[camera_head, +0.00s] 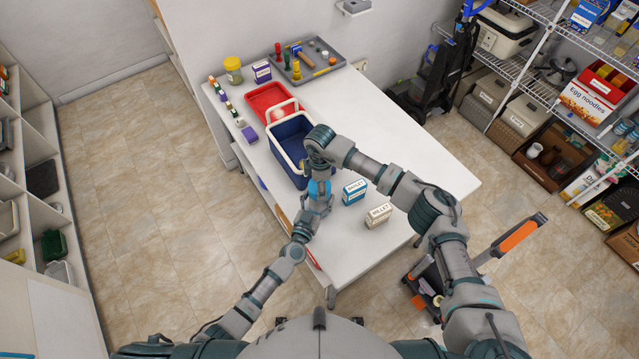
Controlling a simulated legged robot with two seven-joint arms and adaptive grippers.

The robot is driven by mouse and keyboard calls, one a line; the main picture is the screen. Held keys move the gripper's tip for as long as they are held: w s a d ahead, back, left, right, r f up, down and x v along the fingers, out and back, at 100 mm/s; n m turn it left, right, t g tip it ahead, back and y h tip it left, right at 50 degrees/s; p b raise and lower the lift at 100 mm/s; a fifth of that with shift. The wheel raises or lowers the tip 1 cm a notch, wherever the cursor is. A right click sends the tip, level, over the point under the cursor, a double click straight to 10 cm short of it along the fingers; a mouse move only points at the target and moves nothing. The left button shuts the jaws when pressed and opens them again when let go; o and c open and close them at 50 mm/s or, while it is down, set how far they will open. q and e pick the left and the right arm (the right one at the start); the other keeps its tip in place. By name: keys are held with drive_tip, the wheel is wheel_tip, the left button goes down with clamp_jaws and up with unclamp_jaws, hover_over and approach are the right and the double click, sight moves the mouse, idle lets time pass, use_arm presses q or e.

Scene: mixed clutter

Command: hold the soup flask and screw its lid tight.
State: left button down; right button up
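A small bright blue object, which looks like the soup flask (317,188), shows between my two grippers near the table's front-left edge. My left gripper (318,197) comes up from below and appears closed around its body. My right gripper (319,172) points down from above, right over the top of the flask. The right wrist and fingers hide the flask's top, so the lid cannot be made out. Whether the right fingers are open or shut is also hidden.
A blue basket (283,133) with a white handle stands just behind the grippers. A red tray (266,97), a grey tool tray (325,66) and a yellow-lidded jar (233,70) are farther back. Two small boxes, blue (354,192) and beige (378,215), stand right. The table's right side is clear.

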drive_tip(key=shift+o, duration=0.3)
drive_tip(key=m, duration=0.6)
drive_tip(key=shift+w+d+r+m, duration=0.1)
drive_tip(key=shift+w+d+m, duration=0.1)
drive_tip(key=shift+w+m, duration=0.15)
drive_tip(key=o, duration=0.7)
drive_tip(key=shift+s, duration=0.15)
drive_tip(key=shift+r, duration=0.1)
